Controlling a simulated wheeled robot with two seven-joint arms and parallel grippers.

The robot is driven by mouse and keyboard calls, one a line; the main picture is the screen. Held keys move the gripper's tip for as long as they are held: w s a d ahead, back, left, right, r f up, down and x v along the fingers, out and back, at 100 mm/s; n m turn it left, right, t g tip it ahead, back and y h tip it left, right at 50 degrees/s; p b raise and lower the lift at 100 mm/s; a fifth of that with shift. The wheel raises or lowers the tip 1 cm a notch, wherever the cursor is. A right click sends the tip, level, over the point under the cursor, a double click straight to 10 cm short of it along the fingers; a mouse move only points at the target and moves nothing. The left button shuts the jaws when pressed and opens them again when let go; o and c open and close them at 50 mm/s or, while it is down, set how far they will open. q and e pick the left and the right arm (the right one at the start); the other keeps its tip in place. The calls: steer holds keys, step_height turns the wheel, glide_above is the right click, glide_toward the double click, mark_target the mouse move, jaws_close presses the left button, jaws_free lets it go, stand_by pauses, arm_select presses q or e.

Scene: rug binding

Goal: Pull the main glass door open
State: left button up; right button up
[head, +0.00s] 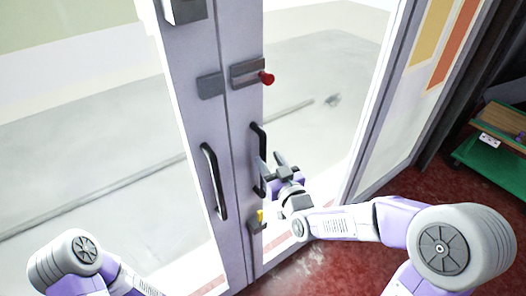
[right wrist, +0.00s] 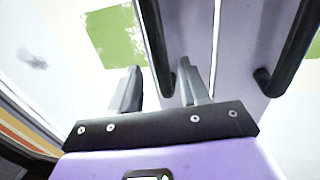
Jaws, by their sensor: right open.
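The main glass door is a pair of glass leaves in pale grey frames (head: 237,130). Each leaf has a black vertical bar handle: the left handle (head: 213,182) and the right handle (head: 255,150). My right gripper (head: 271,162) is open at the right handle, which it partly hides. In the right wrist view, the right gripper's two fingers (right wrist: 160,90) appear on either side of that handle (right wrist: 157,42), with the other handle (right wrist: 292,50) further right. I cannot tell whether the fingers touch the bar. My left gripper is out of view; only my left arm shows at lower left.
A lock plate with a red knob (head: 266,78) sits above the right handle, and a small yellow piece (head: 260,215) below it. A green and wooden shelf unit (head: 490,150) stands at the far right. Red floor (head: 340,265) lies before the door.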

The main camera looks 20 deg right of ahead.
mark_target(264, 154)
steer(key=w, duration=0.5)
steer(key=shift+a, duration=0.4)
steer(key=shift+s, duration=0.1)
jaws_close()
